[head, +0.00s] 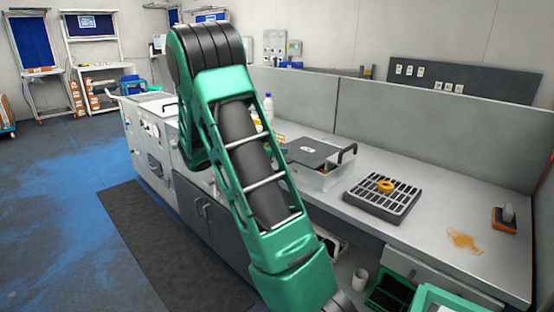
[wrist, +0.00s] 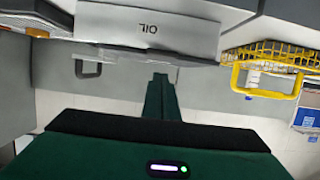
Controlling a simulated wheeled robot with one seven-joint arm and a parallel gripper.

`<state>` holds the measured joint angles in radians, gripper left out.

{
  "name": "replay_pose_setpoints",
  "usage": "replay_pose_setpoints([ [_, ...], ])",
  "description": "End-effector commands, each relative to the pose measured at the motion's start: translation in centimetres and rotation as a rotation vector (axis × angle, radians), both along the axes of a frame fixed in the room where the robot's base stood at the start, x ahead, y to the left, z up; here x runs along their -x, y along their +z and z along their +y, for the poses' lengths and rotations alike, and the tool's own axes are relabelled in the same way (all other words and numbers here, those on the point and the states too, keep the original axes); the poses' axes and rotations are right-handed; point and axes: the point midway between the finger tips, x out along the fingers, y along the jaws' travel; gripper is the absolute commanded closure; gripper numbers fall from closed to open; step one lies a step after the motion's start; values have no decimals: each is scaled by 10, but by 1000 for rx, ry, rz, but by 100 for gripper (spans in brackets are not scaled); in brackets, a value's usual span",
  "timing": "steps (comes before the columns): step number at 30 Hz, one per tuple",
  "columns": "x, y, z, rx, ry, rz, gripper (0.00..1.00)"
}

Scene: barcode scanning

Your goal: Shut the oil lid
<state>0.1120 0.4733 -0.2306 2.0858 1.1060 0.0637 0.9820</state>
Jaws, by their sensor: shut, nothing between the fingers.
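In the wrist view, a pale box-like surface marked OIL (wrist: 148,28) shows upside down at the top. I cannot tell whether this marked part is the lid or the front below it. My gripper (wrist: 160,78) points up toward it from the bottom middle, its dark green fingers shut together with nothing between them. The fingertips appear just below the marked part; contact is unclear. In the head view, a dark flat lid (head: 316,152) with a black handle (head: 347,153) tops a pale container on the counter. My green arm crosses the middle, and my gripper does not show there.
A yellow basket (wrist: 272,58) with a yellow handle is at right in the wrist view. In the head view, a slatted black rack (head: 382,200) holds an orange ring (head: 386,186). A brown spill (head: 464,241) and an orange-based tool (head: 505,221) are farther right on the counter.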

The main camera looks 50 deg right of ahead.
Motion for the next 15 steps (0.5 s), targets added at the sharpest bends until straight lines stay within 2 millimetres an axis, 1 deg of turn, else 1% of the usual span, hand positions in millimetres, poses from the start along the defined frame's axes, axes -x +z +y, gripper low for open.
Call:
replay_pose_setpoints([
  [1, 0, 14, -1, 6, -1, -10, 100],
  [3, -5, 16, 16, 6, 6, -4, 100],
  [9, -8, 27, 55, 9, 4, -8, 100],
  [15, -11, 35, 83, 11, 0, -7, 100],
])
